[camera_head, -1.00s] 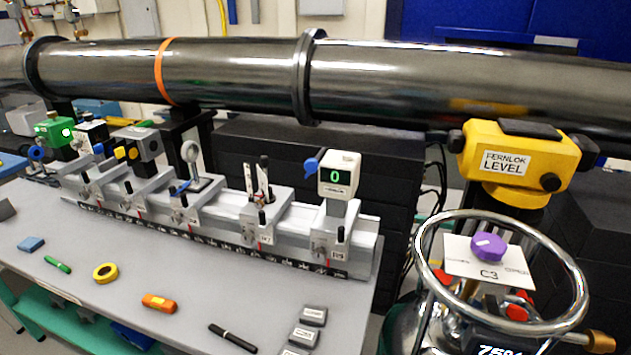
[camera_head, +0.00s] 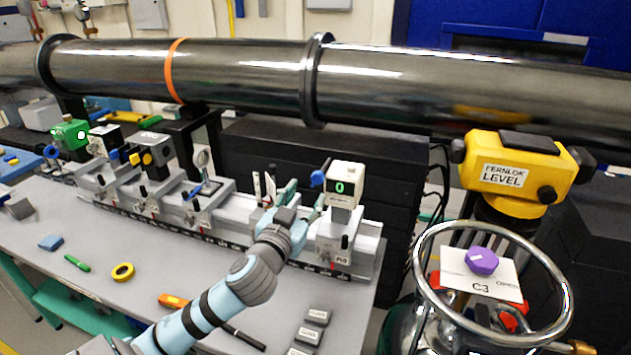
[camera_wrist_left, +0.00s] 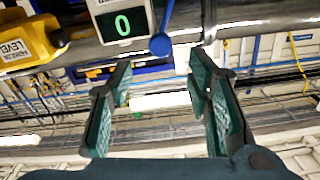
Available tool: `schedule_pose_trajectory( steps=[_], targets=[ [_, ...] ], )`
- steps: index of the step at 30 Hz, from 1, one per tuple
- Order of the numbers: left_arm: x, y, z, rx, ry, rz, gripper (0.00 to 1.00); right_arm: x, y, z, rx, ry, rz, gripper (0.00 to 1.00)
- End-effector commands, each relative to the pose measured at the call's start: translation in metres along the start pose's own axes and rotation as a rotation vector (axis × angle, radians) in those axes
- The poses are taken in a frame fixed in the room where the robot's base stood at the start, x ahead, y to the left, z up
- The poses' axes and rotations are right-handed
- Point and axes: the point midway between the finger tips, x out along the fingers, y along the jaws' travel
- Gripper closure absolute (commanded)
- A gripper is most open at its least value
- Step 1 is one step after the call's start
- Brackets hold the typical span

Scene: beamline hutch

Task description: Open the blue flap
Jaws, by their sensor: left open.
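The blue flap (camera_head: 318,179) sticks out from the left side of a white box (camera_head: 346,180) with a green "0" display, on a rail carrier at the bench's right end. In the left wrist view the blue flap (camera_wrist_left: 160,45) hangs at the lower right of the display box (camera_wrist_left: 122,22), with a round end. My left gripper (camera_head: 303,198) is just left of and below the flap in the head view. In the left wrist view its jaws (camera_wrist_left: 160,78) are apart and empty, and the flap shows between and beyond the tips. I cannot tell whether anything touches. My right gripper is out of view.
Several other carriers stand along the rail (camera_head: 210,235) to the left. A large dark pipe (camera_head: 230,75) runs behind and above. A yellow level (camera_head: 520,170) and a chrome ring (camera_head: 418,270) around a purple knob (camera_head: 482,262) stand right. Small tools lie on the bench front.

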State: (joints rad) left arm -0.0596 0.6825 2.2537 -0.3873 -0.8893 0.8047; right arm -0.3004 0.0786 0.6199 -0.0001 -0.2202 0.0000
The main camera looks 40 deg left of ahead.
Motion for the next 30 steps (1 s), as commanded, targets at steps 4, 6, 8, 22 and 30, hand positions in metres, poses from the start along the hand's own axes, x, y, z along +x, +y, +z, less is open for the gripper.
schedule_pose_trajectory(
  steps=[4,6,8,22,30],
  targets=[
    [0.042,-0.001,-0.001,-0.004,-0.002,-0.003,0.55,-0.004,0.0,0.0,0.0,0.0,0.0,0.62],
    [0.056,-0.001,-0.001,-0.003,-0.002,-0.002,0.55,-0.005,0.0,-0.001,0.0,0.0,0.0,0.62],
    [0.065,-0.001,0.0,-0.002,-0.004,-0.002,0.55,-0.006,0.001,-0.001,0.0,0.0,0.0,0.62],
    [0.077,0.0,0.001,0.0,-0.004,0.0,0.69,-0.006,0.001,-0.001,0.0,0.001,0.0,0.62],
    [0.076,0.0,0.002,0.0,-0.005,0.0,1.0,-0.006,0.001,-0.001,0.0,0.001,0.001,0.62]
  ],
)
